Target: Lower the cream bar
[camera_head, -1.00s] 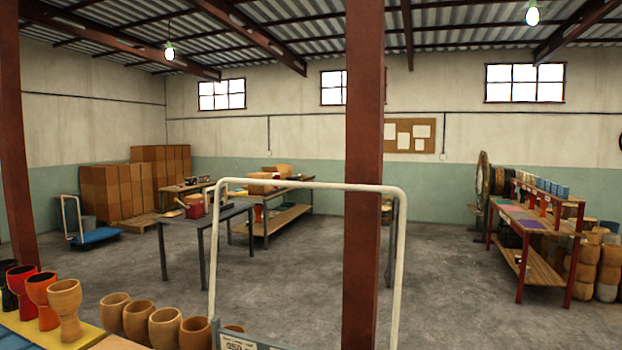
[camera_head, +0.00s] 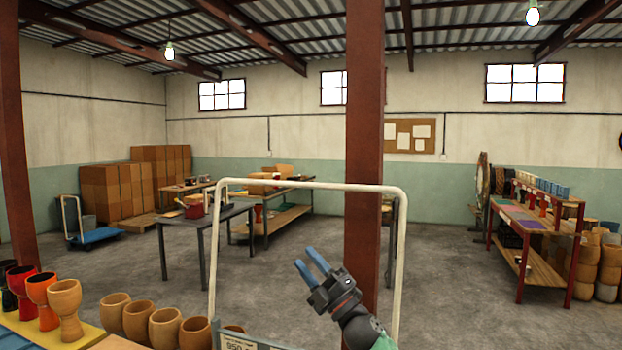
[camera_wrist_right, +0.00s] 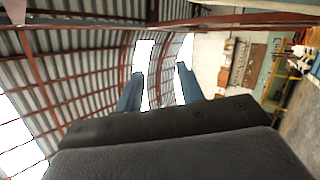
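The cream bar (camera_head: 306,185) is the level top of an upright cream tube frame in the middle of the head view. Its two uprights run down to a grey base with a label (camera_head: 240,345) at the bottom edge. My right gripper (camera_head: 310,266) is inside the outline of the frame, below the bar and apart from it in the picture. Its two blue fingers are spread and point up and to the left, with nothing between them. In the right wrist view the open fingers (camera_wrist_right: 160,85) point towards the roof and windows. My left gripper is not in view.
Several wooden goblet drums (camera_head: 136,318) stand at the lower left. A red-brown post (camera_head: 364,120) rises behind the frame's right part. Work tables (camera_head: 205,215) and a red shelf table (camera_head: 535,225) stand further back. Grey floor (camera_head: 450,280) is clear to the right.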

